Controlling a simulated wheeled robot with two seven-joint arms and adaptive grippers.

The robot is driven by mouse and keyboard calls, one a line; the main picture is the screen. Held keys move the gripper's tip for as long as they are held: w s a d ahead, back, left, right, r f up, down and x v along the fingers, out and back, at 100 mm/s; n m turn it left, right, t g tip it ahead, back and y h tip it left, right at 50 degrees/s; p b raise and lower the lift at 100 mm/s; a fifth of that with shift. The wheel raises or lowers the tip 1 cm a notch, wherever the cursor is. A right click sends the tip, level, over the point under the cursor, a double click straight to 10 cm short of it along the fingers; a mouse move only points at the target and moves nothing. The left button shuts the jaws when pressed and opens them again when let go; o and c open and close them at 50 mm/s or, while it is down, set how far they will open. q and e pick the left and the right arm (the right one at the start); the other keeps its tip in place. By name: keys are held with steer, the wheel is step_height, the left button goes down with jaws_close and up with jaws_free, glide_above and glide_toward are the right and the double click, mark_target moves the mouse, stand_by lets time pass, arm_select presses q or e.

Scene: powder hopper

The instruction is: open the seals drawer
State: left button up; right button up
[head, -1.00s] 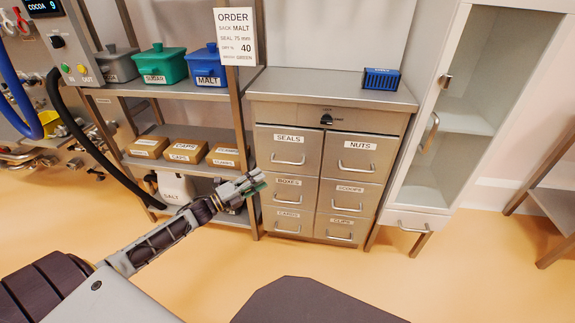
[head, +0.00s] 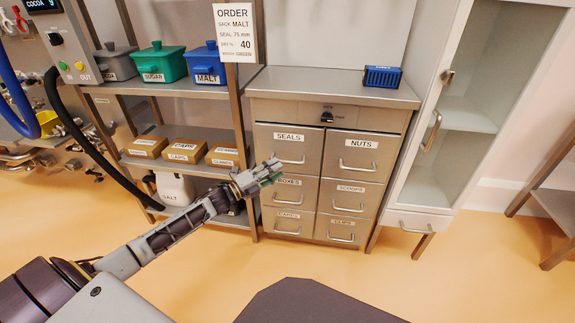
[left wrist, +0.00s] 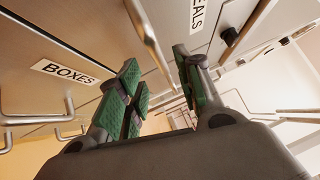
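The seals drawer (head: 308,147) is the top left drawer of the steel cabinet and looks shut, flush with its neighbours. Its bar handle (head: 291,161) shows below the SEALS label. My left gripper (head: 275,170) is at the drawer's lower left, close to the handle's left end. In the left wrist view the green-padded fingers (left wrist: 158,85) are apart. A metal bar handle (left wrist: 147,38), beside the cut-off SEALS label (left wrist: 197,14), shows in the gap between the fingertips. I cannot tell whether it touches them. My right gripper is not in view.
The boxes drawer (left wrist: 28,88) is below, with its own protruding handle (left wrist: 40,117). The nuts drawer (head: 361,152) is to the right. An open shelf rack (head: 245,130) stands left of the cabinet, its post close to my left arm. The floor in front is free.

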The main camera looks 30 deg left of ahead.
mark_target(288, 163)
arm_select(q)
steer(key=b+x, duration=0.1)
steer(key=x, duration=0.4)
steer(key=shift+w+d+b, duration=0.15)
steer(key=shift+w+b, duration=0.2)
steer(key=shift+b, duration=0.05)
steer(key=shift+w+d, duration=0.1)
steer(key=shift+w, duration=0.05)
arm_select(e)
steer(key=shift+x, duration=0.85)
arm_select(q)
steer(key=shift+r, duration=0.1)
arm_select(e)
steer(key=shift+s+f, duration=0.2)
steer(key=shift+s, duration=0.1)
arm_select(q)
jaws_close()
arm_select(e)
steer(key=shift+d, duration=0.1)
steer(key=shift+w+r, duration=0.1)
